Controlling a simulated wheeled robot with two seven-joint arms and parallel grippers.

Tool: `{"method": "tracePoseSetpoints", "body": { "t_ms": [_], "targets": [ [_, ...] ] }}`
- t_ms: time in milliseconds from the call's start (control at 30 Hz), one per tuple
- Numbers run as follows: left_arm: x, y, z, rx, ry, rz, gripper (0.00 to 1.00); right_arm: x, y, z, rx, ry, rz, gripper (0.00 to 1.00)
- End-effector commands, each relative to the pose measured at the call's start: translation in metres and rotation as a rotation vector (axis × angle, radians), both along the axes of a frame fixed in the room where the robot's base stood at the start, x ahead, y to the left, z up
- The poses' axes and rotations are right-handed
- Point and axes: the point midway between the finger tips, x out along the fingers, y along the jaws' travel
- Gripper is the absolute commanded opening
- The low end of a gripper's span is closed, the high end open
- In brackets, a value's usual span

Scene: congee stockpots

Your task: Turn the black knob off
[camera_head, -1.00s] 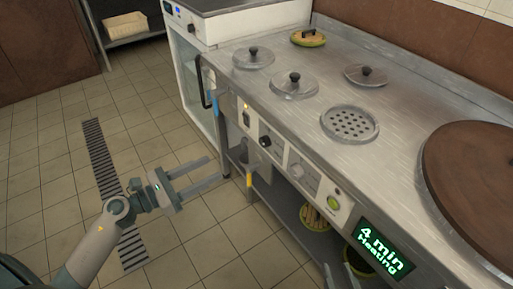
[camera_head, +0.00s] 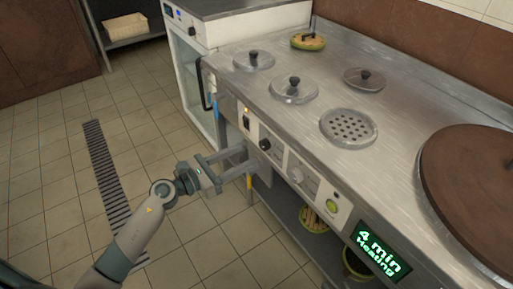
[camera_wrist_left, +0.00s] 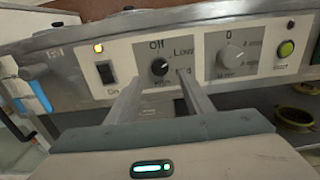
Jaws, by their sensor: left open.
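The black knob (camera_head: 265,144) is on the white control panel on the front of the steel counter. In the left wrist view the black knob (camera_wrist_left: 160,67) sits on the panel with "Off" printed above it and "Low" to its upper right. Its pointer direction is hard to read. My left gripper (camera_head: 243,158) is open, with its two fingers pointing at the panel. In the wrist view the fingertips (camera_wrist_left: 158,80) lie either side of and just below the knob. I cannot tell if they touch it. My right gripper is not in view.
A grey timer knob (camera_head: 297,174), a green button (camera_head: 332,205) and a black switch (camera_head: 246,122) share the panel. A green display (camera_head: 381,249) reads "4 min Heating". Lids (camera_head: 294,88) lie on the counter.

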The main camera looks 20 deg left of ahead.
Motion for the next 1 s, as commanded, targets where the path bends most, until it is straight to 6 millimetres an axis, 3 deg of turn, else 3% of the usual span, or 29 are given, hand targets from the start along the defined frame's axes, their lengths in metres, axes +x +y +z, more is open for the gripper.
{"method": "tracePoseSetpoints", "body": {
  "t_ms": [333,800,1000],
  "targets": [
    [0.04,-0.031,0.001,-0.001,-0.002,0.0,0.47,-0.006,-0.004,-0.009,-0.016,0.059,0.0,0.31],
    [0.047,-0.037,0.0,0.0,0.0,0.0,0.47,-0.008,-0.005,-0.01,-0.019,0.069,0.0,0.31],
    [0.047,-0.036,0.0,0.0,0.0,0.0,0.06,-0.007,-0.005,-0.01,-0.018,0.068,0.0,0.31]
  ]
}}
